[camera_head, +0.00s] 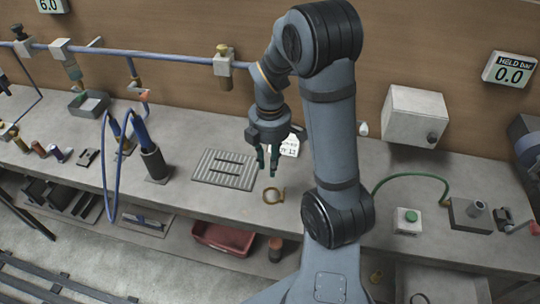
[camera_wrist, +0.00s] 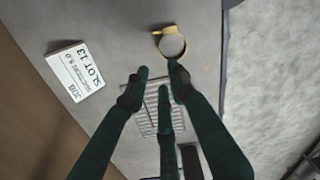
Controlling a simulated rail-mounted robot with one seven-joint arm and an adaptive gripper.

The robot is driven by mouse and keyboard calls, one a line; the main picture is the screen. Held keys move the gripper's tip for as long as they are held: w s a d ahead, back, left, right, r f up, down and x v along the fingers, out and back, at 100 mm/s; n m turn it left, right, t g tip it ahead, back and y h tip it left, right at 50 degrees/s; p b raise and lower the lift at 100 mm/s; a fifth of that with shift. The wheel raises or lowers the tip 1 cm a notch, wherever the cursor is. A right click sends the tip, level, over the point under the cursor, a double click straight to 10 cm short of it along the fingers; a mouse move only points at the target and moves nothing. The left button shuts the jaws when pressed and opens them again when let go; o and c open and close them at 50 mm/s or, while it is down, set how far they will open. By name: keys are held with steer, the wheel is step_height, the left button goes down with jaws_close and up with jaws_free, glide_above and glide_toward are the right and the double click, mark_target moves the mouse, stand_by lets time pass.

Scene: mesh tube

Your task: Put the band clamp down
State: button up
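The band clamp (camera_head: 264,196) is a thin yellow-brown ring with a small tab. It appears to lie on the grey bench (camera_head: 230,205) near the front edge, in front of my gripper. In the wrist view the clamp (camera_wrist: 165,29) shows just beyond my fingertips; one fingertip overlaps its lower rim in the picture. My gripper (camera_head: 267,167) has dark green fingers pointing down over the bench. In the wrist view its three fingers (camera_wrist: 160,75) are spread apart with nothing between them. I cannot tell whether the right fingertip touches the clamp.
A ribbed grey plate (camera_head: 208,177) lies left of the clamp. A printed card (camera_wrist: 75,72) marked SLOT 13 stands behind. A dark cylinder (camera_head: 154,165) with a blue hose is farther left. A red bin (camera_head: 221,238) sits below the bench. A green-button box (camera_head: 407,220) is at right.

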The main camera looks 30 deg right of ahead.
steer(key=shift+r, duration=1.45)
